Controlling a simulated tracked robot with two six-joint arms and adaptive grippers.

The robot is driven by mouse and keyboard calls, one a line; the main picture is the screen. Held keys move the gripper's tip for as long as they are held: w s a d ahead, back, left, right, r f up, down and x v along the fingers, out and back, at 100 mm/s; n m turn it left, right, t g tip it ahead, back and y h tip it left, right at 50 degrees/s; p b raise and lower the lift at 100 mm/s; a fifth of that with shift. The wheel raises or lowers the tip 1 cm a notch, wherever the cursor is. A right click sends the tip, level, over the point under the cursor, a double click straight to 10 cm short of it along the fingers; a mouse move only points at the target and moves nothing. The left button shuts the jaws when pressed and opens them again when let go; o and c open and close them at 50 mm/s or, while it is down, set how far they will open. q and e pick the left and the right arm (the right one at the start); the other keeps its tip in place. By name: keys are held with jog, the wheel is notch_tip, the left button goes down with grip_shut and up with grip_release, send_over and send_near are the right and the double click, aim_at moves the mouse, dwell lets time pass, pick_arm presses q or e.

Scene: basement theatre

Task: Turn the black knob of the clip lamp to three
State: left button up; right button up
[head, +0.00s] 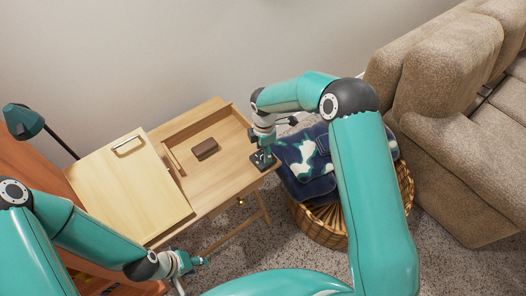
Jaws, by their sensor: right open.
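A lamp with a teal shade (23,122) stands at the far left, its thin black stem running down behind the desk's pale panel. I cannot make out its black knob or any numbers. My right gripper (264,158) points down at the desk's right edge, far from the lamp shade. It is open, and a small dark piece with green shows at its tip; I cannot tell whether this is a separate thing. My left gripper (190,268) is low in front of the desk, apart from the lamp. Its fingers are too small to read.
The wooden desk (222,172) has a raised pale panel (125,190) with a metal handle, and a brown block (205,148) in its recess. A wicker basket (323,226) with dark blue patterned cloth (305,165) stands to the right. A beige sofa (440,85) is beyond.

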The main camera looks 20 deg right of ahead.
jog(key=shift+f, duration=0.65)
